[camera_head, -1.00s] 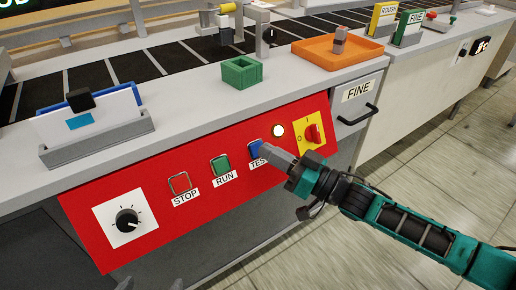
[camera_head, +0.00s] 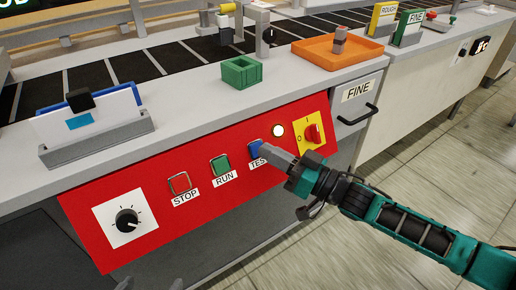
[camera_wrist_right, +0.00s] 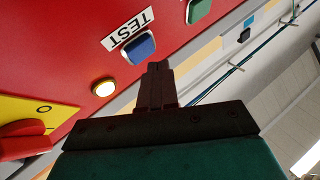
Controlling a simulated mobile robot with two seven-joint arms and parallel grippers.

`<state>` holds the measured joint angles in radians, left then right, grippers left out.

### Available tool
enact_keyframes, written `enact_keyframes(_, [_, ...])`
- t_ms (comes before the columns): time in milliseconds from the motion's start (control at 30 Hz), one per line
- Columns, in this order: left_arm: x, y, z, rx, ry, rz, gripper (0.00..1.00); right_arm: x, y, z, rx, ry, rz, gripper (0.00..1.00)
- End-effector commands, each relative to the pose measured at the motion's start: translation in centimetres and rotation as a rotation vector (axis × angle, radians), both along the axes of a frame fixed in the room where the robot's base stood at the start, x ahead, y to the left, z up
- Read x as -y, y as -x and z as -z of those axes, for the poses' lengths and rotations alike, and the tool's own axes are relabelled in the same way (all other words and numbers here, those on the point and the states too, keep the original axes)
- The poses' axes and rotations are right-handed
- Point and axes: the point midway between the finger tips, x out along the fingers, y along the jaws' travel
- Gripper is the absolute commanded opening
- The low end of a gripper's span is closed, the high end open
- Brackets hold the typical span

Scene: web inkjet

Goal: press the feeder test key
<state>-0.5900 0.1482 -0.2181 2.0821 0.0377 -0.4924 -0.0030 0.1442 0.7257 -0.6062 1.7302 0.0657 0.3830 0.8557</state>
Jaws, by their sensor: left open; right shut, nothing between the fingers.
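The blue feeder test key (camera_head: 255,147) sits on the sloping red panel above its TEST label, partly covered by my right gripper in the head view. It also shows in the right wrist view (camera_wrist_right: 139,47). My right gripper (camera_head: 266,151) is shut and empty, with its tip right beside the key. In the right wrist view its fingertips (camera_wrist_right: 157,66) lie just below and right of the key; I cannot tell whether they touch. My left gripper (camera_head: 151,284) is open, and only its fingertips show at the bottom edge.
The panel (camera_head: 90,205) also bears a STOP key (camera_head: 179,183), a green RUN key (camera_head: 220,165), a lit round lamp (camera_head: 278,130), a red rotary switch (camera_head: 313,134) on a yellow plate and a black dial (camera_head: 127,219). A drawer handle (camera_head: 358,115) juts out at right.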

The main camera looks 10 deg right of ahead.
Motion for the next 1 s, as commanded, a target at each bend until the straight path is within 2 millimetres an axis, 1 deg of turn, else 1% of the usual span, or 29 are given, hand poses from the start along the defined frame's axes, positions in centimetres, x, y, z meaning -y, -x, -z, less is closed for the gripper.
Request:
enact_keyframes(367, [-0.02,0.01,0.05,-0.001,0.000,0.000,1.00,-0.02,-0.05,0.03,0.000,0.000,0.000,0.00])
enact_keyframes(633, [-0.03,0.02,0.21,-0.002,-0.001,0.000,1.00,-0.25,-0.70,0.41,0.000,0.000,0.000,0.00])
enact_keyframes(1000, [-0.04,0.03,0.24,-0.002,-0.001,0.000,1.00,-0.26,-0.73,0.43,0.000,0.000,0.000,0.00])
